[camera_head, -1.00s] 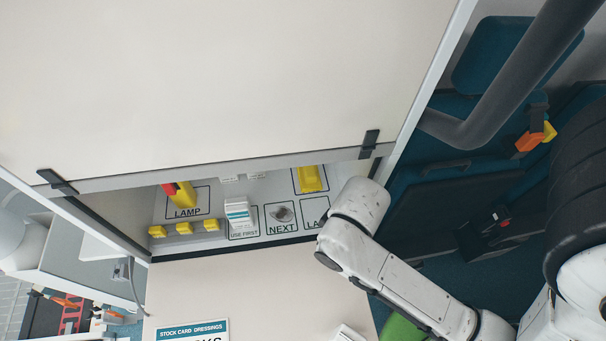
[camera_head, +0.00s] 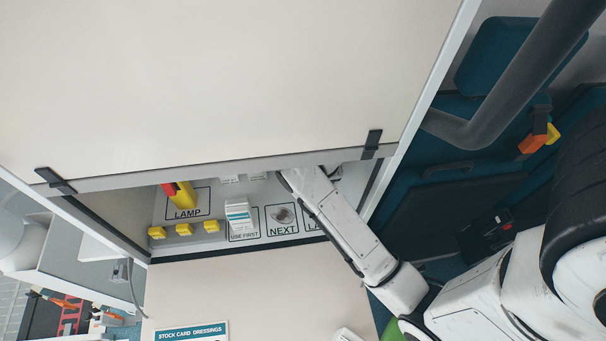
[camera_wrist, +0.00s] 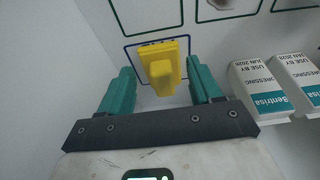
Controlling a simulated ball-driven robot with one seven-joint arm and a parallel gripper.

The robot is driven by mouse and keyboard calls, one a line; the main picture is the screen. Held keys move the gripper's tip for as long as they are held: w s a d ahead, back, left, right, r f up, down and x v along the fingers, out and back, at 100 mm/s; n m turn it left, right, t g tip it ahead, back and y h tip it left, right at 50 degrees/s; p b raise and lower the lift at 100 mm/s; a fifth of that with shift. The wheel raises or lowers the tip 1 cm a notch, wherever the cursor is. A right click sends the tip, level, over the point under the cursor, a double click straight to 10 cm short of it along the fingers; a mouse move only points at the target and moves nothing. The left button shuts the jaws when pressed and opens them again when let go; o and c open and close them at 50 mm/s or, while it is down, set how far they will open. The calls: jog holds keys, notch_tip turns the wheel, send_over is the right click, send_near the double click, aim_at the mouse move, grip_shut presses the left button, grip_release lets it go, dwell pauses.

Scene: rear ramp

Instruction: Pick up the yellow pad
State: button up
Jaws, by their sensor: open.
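In the wrist view, a yellow piece that I take for the yellow pad (camera_wrist: 162,72) stands in a blue outlined square between my gripper's fingers, with a yellow part behind it at the top. My gripper (camera_wrist: 158,66) is open, a teal finger on each side, with a gap visible on both sides of the yellow piece.
White and teal dressing boxes (camera_wrist: 262,88) stand close to the right finger. In the head view, three small yellow blocks (camera_head: 184,229), a yellow and red lamp (camera_head: 183,194) and a white box (camera_head: 238,215) share the shelf. The cabinet's raised panel (camera_head: 220,80) hangs above.

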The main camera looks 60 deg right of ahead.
jog(key=shift+w+d, duration=0.35)
jog(key=shift+d, duration=0.15)
jog(key=shift+w+d+r, duration=0.1)
jog(key=shift+w+d, duration=0.8)
jog(key=shift+d, duration=0.25)
jog(key=shift+p+x, duration=0.35)
jog(key=shift+x, duration=0.8)
jog(key=shift+d+f, duration=0.15)
jog(key=shift+f, duration=0.3)
jog(key=shift+c, duration=0.4)
jog(key=c, duration=1.1)
jog(key=shift+o, duration=0.2)
jog(key=shift+r, duration=0.1)
